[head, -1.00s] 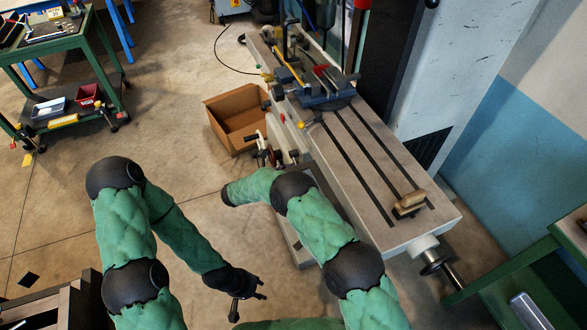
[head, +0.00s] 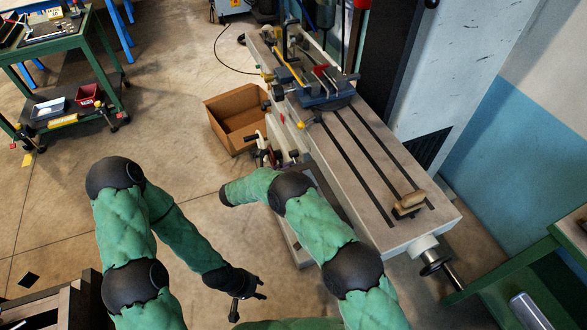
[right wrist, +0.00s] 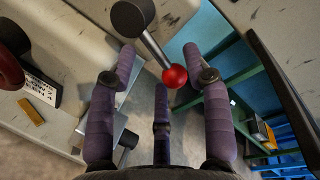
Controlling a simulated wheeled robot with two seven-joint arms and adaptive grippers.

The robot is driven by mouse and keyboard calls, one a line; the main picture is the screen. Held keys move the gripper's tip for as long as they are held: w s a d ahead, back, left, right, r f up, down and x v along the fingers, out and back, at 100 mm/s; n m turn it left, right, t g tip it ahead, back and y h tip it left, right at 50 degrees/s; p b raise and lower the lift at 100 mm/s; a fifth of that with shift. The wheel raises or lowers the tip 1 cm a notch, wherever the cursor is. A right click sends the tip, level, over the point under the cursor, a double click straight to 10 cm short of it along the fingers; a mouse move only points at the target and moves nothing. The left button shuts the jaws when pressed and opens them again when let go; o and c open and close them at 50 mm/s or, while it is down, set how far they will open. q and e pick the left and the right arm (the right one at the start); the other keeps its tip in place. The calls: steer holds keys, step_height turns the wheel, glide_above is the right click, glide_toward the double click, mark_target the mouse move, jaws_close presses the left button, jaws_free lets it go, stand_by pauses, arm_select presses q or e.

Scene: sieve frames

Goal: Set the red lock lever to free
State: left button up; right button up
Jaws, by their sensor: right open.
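The lock lever (right wrist: 155,48) shows in the right wrist view as a metal rod with a dark round hub at its upper end and a red ball knob (right wrist: 175,76) at its lower end. My right gripper (right wrist: 160,62) is open, with its purple fingers spread on both sides of the knob and a third finger below. I see no clear contact with the knob. In the head view I cannot make out the lever or the right gripper; my right arm bends beside the machine. My left gripper (head: 243,286) is open and empty, low over the floor, away from the machine.
The milling machine's slotted table (head: 430,212) carries a vise (head: 325,92) and a wooden-handled brush (head: 409,203). A cardboard box (head: 232,118) stands on the floor beside it. A green cart (head: 62,45) is upper left. In the wrist view a label plate (right wrist: 40,88) is at left.

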steer(key=v, duration=1.1)
steer(key=shift+a, duration=0.2)
steer(key=shift+s, duration=0.1)
